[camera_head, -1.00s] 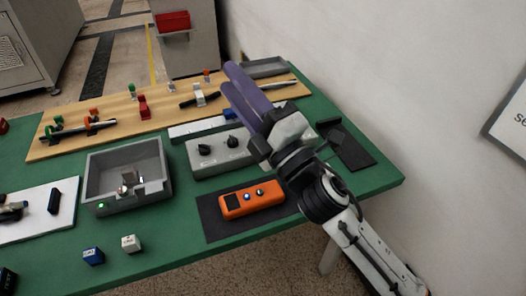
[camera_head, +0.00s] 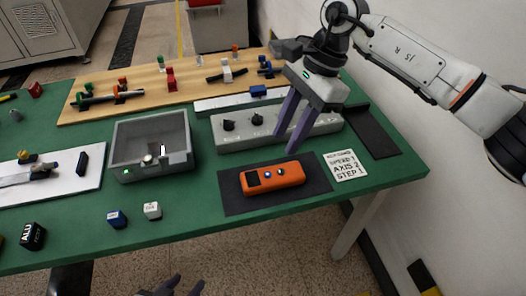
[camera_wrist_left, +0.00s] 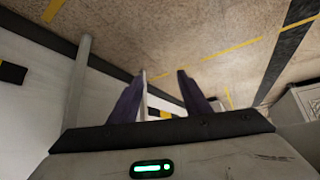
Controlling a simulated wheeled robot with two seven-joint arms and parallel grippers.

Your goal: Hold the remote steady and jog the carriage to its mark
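The orange remote (camera_head: 272,178) lies on a dark mat (camera_head: 236,204) near the table's front edge, with a dark screen and small round buttons. My right gripper (camera_head: 287,143) points down above and behind the remote, purple fingers apart with nothing between them; I cannot tell its exact height. A blue block (camera_head: 258,91), possibly the carriage, sits on a pale rail (camera_head: 215,104) behind the grey box with dark knobs (camera_head: 292,133). No mark can be made out. My left gripper (camera_head: 182,286) shows only its tips at the bottom edge; the left wrist view shows its fingers (camera_wrist_left: 160,82) apart and empty, over floor.
A card reading SPEED 1, AXIS 2, STEP 1 (camera_head: 345,165) lies right of the mat. A grey open box (camera_head: 124,132) with a green light, small cubes (camera_head: 117,219) and a white board (camera_head: 83,186) stand to the left. A wooden board (camera_head: 140,103) holds parts behind. A wall is at right.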

